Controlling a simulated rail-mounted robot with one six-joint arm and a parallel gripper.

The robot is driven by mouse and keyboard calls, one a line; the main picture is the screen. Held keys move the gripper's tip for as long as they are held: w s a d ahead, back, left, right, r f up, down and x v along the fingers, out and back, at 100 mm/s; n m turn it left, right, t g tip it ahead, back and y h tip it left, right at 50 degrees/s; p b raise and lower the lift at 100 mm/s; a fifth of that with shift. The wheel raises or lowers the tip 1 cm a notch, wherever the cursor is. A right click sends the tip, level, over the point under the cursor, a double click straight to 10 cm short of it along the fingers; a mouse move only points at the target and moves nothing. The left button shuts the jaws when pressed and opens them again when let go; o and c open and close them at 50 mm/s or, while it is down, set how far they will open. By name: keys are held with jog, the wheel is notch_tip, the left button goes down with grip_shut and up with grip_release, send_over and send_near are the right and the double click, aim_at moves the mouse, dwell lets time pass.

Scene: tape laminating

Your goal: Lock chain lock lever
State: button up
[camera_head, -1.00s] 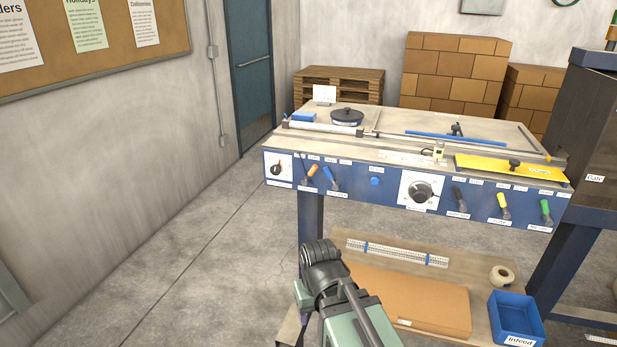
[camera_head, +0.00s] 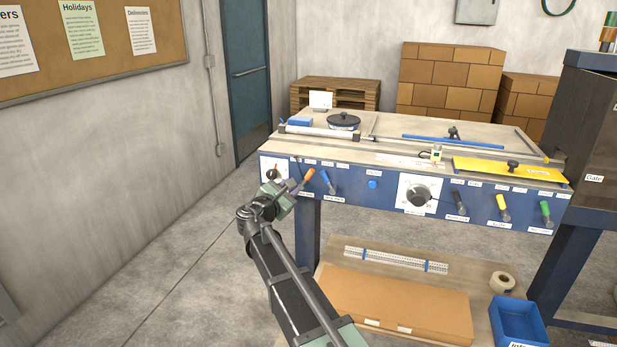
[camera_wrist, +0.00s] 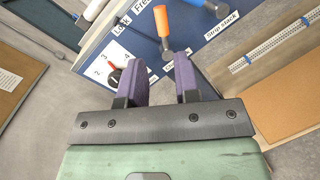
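The orange-handled lever (camera_head: 309,174) is on the blue front panel near its left end. In the wrist view the orange handle (camera_wrist: 161,18) sits just beyond the fingertips, with the labels "Lock" and "Free" beside it. My gripper (camera_head: 293,186) is close to this lever, at its lower left in the head view. In the wrist view its two purple fingers (camera_wrist: 160,62) are apart, with no object held between them. The lever's dark lower part shows between the fingertips; I cannot tell whether they touch it.
A blue-handled lever (camera_head: 326,180), labelled "Strip stack" in the wrist view, is close on the right. A rotary knob (camera_head: 272,175) is on the panel's left. Below are a lower shelf (camera_head: 460,268), a cardboard piece (camera_head: 395,305) and a blue bin (camera_head: 517,322). Floor is clear at left.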

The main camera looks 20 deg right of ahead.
aim_at(308, 175)
jog(key=x, duration=1.1)
jog(key=shift+s, duration=0.1)
grip_shut()
